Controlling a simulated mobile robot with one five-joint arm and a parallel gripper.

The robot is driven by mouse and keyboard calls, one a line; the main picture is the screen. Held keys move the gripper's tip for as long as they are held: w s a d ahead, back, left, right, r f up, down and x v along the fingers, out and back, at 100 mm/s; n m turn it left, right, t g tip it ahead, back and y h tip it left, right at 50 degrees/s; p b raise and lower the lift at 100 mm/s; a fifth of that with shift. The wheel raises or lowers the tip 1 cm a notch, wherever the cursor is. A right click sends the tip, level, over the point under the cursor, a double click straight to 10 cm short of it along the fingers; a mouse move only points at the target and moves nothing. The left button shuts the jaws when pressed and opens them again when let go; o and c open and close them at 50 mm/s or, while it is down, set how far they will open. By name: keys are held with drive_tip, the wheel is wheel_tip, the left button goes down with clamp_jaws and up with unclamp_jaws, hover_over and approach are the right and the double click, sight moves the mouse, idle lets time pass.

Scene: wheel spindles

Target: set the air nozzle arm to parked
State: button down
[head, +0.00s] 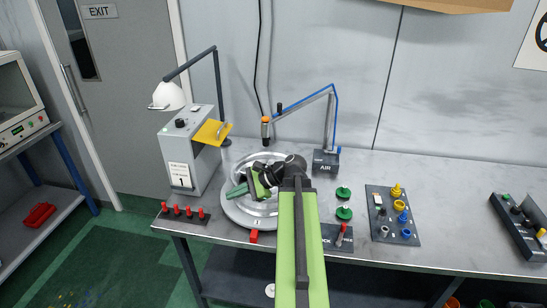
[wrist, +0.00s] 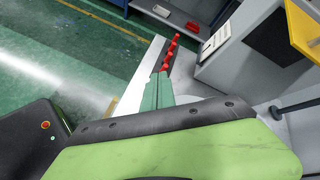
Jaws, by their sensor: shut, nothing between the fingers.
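The air nozzle arm (head: 303,102) stands at the back of the bench on a post rising from a dark base marked AIR (head: 325,163). A blue hose runs along it. It reaches left, with a black knob (head: 279,107) near its outer end and an orange-and-black nozzle (head: 266,130) above the back of the round metal turntable (head: 234,210). My gripper (head: 237,191) is shut and empty over the left part of the turntable, apart from the nozzle arm. Its green fingers (wrist: 157,92) show in the wrist view, where the nozzle arm is out of view.
A grey control box (head: 188,155) with a yellow plate (head: 212,133) and a lamp (head: 167,96) stand left of the turntable. Red pegs (head: 188,211) line the front left edge. Green knobs (head: 344,212) and a connector panel (head: 393,215) are to the right.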

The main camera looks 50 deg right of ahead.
sight(268, 145)
drive_tip(key=s+d+r+m+t, duration=0.1)
drive_tip(key=s+d+m, duration=0.1)
drive_tip(key=d, duration=0.2)
drive_tip(key=s+d+r+m+t+h+b, duration=0.1)
drive_tip(key=s+d+r+m+t, duration=0.1)
drive_tip(key=s+d+m, duration=0.1)
drive_tip(key=s+d+r+m+t, duration=0.1)
drive_tip(key=s+d+m+t, duration=0.1)
drive_tip(key=d, duration=0.4)
drive_tip(key=shift+s+d+r+h, duration=0.1)
drive_tip(key=shift+s+r+h, duration=0.1)
drive_tip(key=shift+r+h, duration=0.15)
drive_tip(key=s+d+r+m+t+h+b, duration=0.1)
drive_tip(key=s+d+r+m+t+h, duration=0.25)
drive_tip(key=s+d+r+m, duration=0.35)
drive_tip(key=shift+n+y, duration=0.5)
drive_tip(key=shift+n, duration=0.1)
drive_tip(key=w, duration=0.4)
drive_tip(key=w+f, duration=0.1)
drive_tip(key=w, duration=0.3)
drive_tip(key=w+f, duration=0.1)
drive_tip(key=w, duration=0.3)
drive_tip(key=shift+w+a, duration=0.3)
drive_tip(key=shift+a, duration=0.1)
